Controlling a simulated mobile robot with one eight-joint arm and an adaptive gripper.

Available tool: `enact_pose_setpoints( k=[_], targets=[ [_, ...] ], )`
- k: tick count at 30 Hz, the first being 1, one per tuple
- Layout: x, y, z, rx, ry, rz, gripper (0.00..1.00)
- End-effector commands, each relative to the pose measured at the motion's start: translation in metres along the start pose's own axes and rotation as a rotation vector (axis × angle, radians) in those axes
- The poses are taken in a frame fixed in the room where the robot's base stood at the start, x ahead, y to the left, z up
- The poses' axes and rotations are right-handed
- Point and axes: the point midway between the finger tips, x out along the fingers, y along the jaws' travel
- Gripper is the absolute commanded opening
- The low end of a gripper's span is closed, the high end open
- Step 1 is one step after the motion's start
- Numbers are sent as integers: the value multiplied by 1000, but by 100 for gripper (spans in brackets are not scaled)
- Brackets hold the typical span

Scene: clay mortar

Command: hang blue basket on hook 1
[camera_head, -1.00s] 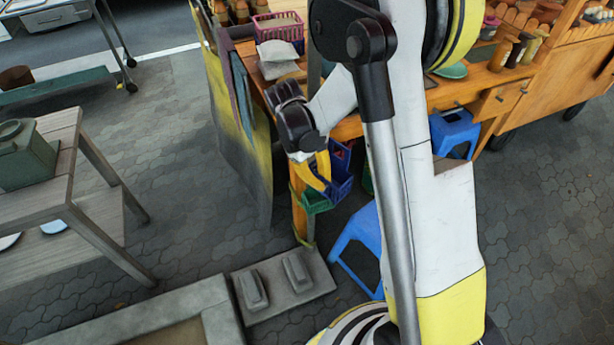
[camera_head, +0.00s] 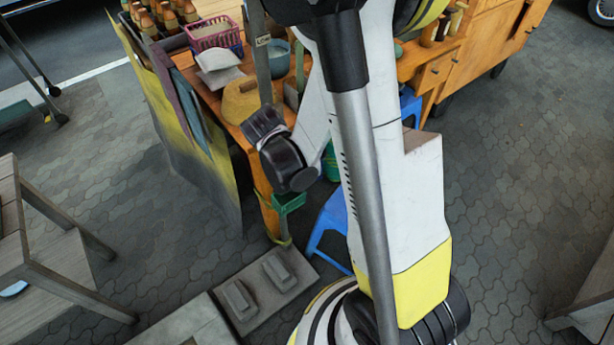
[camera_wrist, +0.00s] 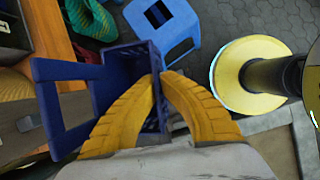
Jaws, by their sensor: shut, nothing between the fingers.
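The blue basket (camera_wrist: 124,72) shows in the wrist view, with its dark blue handle frame (camera_wrist: 48,112) reaching out to the left. My gripper (camera_wrist: 162,82) is shut, its yellow fingers meeting at the tips in front of the basket's right side. Nothing is held between them, and I cannot tell whether they touch the basket. In the head view my wrist and arm hide the fingers and the blue basket. I cannot make out hook 1.
The orange table (camera_head: 238,100) carries a pink basket (camera_head: 214,36) and other goods. Boards (camera_head: 185,125) lean on its left side. A blue stool (camera_head: 328,222) stands close to the leg, and it also shows in the wrist view (camera_wrist: 170,24). A stone slab (camera_head: 268,285) lies in front.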

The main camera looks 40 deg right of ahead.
Motion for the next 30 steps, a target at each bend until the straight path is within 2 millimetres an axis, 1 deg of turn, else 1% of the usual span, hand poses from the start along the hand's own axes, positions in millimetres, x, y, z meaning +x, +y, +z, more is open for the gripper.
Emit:
enact_pose_setpoints(
  k=[30],
  targets=[
    [6, 66, -15, 0, 0, 0, 0]
  ],
)
